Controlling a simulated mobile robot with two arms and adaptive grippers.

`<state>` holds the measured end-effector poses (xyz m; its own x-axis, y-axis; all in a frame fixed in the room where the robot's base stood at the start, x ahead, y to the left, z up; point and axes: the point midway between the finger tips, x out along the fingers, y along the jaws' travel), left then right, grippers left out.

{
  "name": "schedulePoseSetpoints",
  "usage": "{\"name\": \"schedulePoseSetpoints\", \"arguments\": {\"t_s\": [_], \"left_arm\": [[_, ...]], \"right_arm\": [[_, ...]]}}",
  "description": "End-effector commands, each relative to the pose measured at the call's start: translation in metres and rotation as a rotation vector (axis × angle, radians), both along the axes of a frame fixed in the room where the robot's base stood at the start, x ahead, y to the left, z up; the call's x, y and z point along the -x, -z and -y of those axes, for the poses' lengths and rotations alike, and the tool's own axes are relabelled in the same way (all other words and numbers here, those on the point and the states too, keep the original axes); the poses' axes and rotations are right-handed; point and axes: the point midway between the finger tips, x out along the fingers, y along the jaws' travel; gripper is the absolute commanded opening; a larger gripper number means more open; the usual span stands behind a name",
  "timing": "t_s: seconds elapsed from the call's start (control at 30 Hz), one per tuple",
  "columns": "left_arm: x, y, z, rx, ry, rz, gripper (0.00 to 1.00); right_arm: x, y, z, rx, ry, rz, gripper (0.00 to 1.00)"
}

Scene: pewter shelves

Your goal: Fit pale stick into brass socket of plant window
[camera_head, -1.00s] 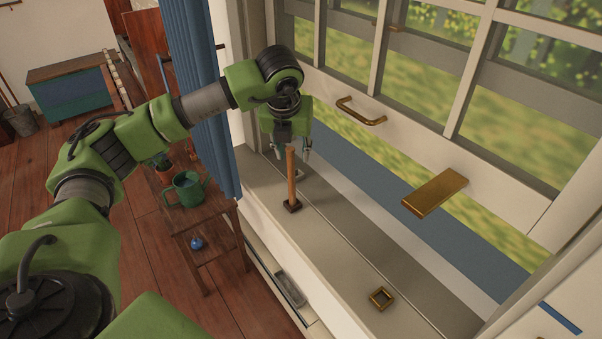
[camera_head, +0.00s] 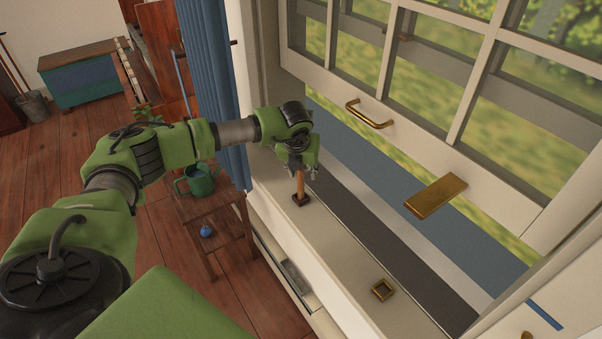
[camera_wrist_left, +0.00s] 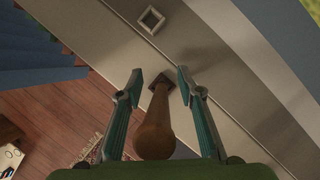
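The stick (camera_head: 300,187) is orange-brown wood and stands upright on the window sill. A dark square piece is at its lower end; I cannot tell whether this is its foot or a holder. My left gripper (camera_head: 297,171) is above it, pointing down, and hides its top. In the left wrist view the stick (camera_wrist_left: 155,132) lies between the two open fingers (camera_wrist_left: 160,76), with a gap on each side. The brass socket (camera_head: 382,290) is a small square ring on the sill, nearer to the head camera. A pale square ring (camera_wrist_left: 152,19) shows at the wrist view's top.
The window has a brass handle (camera_head: 368,114) and a brass plate (camera_head: 436,197) jutting out. A blue curtain (camera_head: 211,92) hangs behind my left arm. A small table (camera_head: 222,232) with a green watering can (camera_head: 197,181) stands below. The sill between stick and socket is clear.

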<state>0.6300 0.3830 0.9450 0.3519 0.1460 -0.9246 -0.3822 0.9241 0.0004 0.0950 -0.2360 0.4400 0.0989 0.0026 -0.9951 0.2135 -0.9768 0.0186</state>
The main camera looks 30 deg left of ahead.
Motion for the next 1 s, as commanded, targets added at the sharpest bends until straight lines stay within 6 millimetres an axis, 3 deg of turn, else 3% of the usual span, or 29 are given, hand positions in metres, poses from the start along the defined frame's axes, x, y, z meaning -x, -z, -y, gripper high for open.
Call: {"name": "schedulePoseSetpoints", "arguments": {"t_s": [0.2,0.33,0.37,0.77,1.0], "left_arm": [[-0.001,0.001,0.000,0.000,0.000,0.001,0.34],[0.000,0.001,0.000,0.000,-0.001,0.001,0.03],[-0.001,0.001,0.000,0.000,-0.001,0.001,0.00],[-0.001,-0.002,0.000,0.000,-0.001,0.001,0.00],[-0.001,-0.027,-0.001,0.001,-0.002,0.005,0.00]], "right_arm": [[0.011,0.001,0.001,0.002,0.000,-0.017,0.40],[0.011,0.001,0.001,0.002,0.000,-0.017,0.40],[0.011,0.001,0.001,0.001,0.000,-0.016,0.40],[0.007,0.002,0.000,0.001,0.000,-0.010,0.40],[0.006,0.010,0.000,0.001,0.000,-0.009,0.40]]}}
